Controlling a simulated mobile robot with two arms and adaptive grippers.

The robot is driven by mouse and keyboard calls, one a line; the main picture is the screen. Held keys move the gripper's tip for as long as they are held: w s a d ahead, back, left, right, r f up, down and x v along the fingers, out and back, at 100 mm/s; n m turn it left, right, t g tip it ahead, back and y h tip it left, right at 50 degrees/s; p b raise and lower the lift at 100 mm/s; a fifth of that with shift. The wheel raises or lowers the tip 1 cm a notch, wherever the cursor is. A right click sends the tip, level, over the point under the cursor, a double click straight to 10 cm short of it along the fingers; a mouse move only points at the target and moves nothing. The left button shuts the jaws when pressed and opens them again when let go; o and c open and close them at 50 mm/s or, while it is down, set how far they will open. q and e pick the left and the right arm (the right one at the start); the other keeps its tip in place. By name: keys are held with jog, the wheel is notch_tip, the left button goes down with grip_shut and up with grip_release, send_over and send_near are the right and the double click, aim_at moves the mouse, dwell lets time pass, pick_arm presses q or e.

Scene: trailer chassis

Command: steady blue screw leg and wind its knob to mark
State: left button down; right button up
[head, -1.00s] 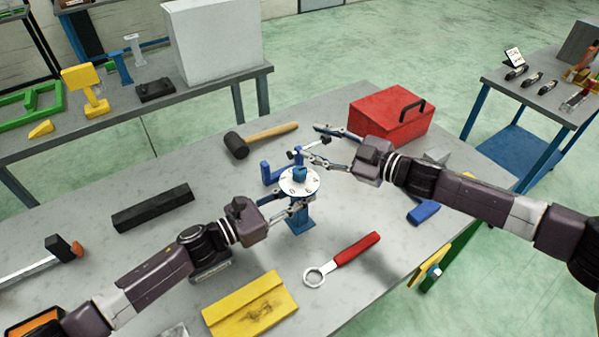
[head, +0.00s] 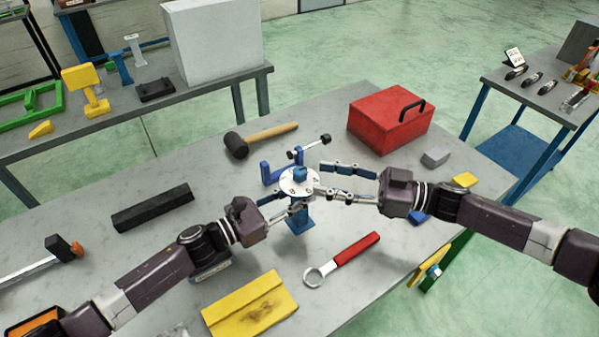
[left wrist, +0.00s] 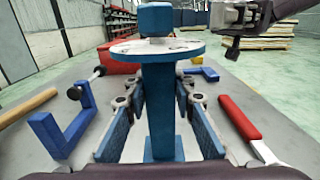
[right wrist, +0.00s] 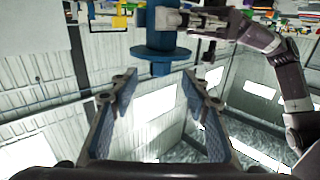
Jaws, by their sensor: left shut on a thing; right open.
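The blue screw leg (head: 300,222) stands upright on the grey table, with a pale marked disc (head: 289,186) and a blue knob (head: 300,174) on top. In the left wrist view the leg (left wrist: 162,110) is between my left fingers, below the disc (left wrist: 190,45) and knob (left wrist: 155,18). My left gripper (head: 288,212) is shut on the leg. My right gripper (head: 321,179) is open and empty, its fingertips by the disc's right edge. In the upside-down right wrist view, the knob (right wrist: 160,69) and disc (right wrist: 160,52) lie beyond the open fingers.
A blue clamp (head: 267,174) with a black-ended screw stands just behind the leg. A hammer (head: 262,138), red toolbox (head: 385,125), red-handled ring wrench (head: 355,249), yellow block (head: 250,305) and black bar (head: 152,208) lie around on the table.

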aim_at(299, 174)
jog(key=x, duration=0.6)
jog(key=shift+w+a, duration=0.15)
jog(key=shift+a, duration=0.25)
grip_shut()
